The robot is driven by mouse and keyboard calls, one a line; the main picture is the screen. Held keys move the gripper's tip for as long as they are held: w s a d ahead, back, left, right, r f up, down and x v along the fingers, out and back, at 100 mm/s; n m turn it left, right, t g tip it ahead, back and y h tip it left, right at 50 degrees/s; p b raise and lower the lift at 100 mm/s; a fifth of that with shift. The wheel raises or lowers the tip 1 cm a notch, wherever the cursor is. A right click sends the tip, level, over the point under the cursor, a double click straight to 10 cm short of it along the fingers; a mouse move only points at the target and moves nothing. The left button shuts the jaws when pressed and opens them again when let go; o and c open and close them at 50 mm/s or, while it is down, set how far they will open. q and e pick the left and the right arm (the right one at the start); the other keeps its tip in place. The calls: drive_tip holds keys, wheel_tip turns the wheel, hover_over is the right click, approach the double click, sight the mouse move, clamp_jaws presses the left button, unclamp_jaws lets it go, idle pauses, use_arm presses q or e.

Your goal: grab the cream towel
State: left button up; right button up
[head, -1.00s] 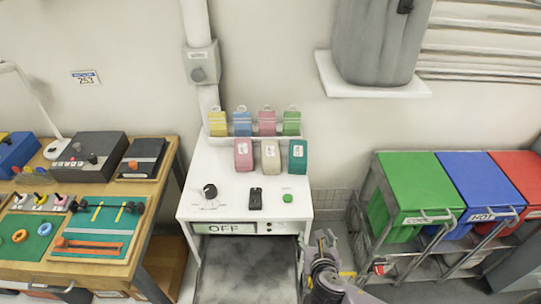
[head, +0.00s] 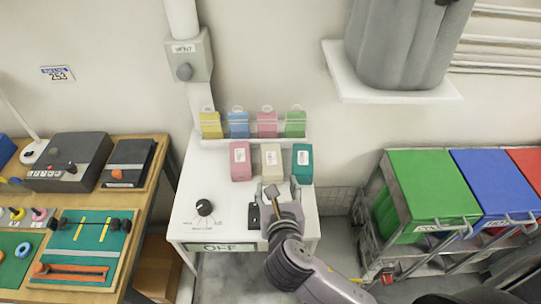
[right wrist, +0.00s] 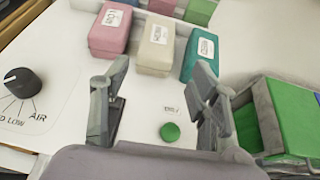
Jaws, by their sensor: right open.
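The cream towel (head: 271,154) is a small folded block with a white label. It lies on the white cabinet top between a pink towel (head: 240,160) and a teal towel (head: 302,158). In the right wrist view the cream towel (right wrist: 153,45) is ahead of my right gripper (right wrist: 157,83). That gripper is open and empty, with its fingers apart over the cabinet top, short of the towel and not touching it. In the head view my right gripper (head: 283,191) is just in front of the towel. My left gripper is not in view.
The white cabinet top (head: 183,215) carries a black dial (head: 204,207), a black switch (head: 254,215) and a green button (right wrist: 170,132). Several coloured tags stand in a rack behind the towels. A green bin (head: 425,180) and a blue bin (head: 490,180) stand at right, a wooden workbench (head: 150,195) at left.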

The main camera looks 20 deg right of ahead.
drive_tip(key=p, duration=0.1)
approach(271, 160)
drive_tip(key=shift+w+d+f, duration=0.35)
drive_tip(key=shift+w+d, duration=0.05)
drive_tip(key=shift+w, duration=0.15)
drive_tip(key=x, duration=0.3)
drive_tip(key=shift+w, duration=0.1)
drive_tip(key=shift+w+f, duration=0.25)
drive_tip(key=shift+w, duration=0.15)
drive_tip(key=shift+w+p, duration=0.25)
drive_tip(key=shift+p, duration=0.1)
drive_tip(key=shift+p+x, duration=0.45)
drive_tip(key=shift+x, duration=1.95)
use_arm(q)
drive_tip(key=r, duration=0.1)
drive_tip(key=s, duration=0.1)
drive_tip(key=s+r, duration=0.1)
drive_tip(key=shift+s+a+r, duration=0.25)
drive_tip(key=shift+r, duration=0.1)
use_arm(e)
drive_tip(key=shift+s, duration=0.1)
drive_tip(key=c, duration=1)
